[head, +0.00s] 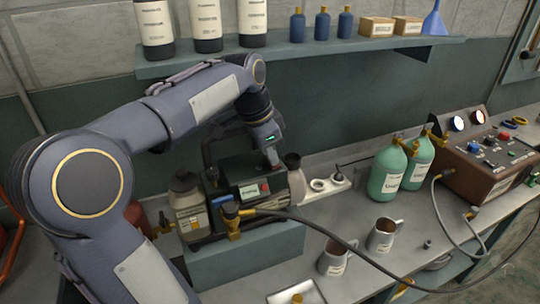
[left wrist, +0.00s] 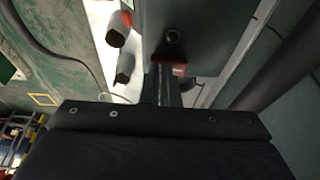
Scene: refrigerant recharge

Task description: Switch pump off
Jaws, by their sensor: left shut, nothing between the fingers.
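The pump (head: 232,172) is a dark machine with a small label and a red switch (head: 265,188) on its front, standing on a grey-green block. My left gripper (head: 273,160) points down at the pump's front, just above the red switch. Its fingers are shut with nothing between them. In the left wrist view the closed fingers (left wrist: 162,84) reach up to a red part (left wrist: 179,69), probably the switch, on the pump's grey face. I cannot tell whether they touch it or which way the switch is set. My right gripper is not in view.
A bottle (head: 188,207) and a brass valve (head: 231,212) with a black hose stand close by the pump. Two green cylinders (head: 385,172), metal mugs (head: 334,256) and a brown control box (head: 490,155) are to the right. A shelf (head: 310,48) with bottles runs behind my arm.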

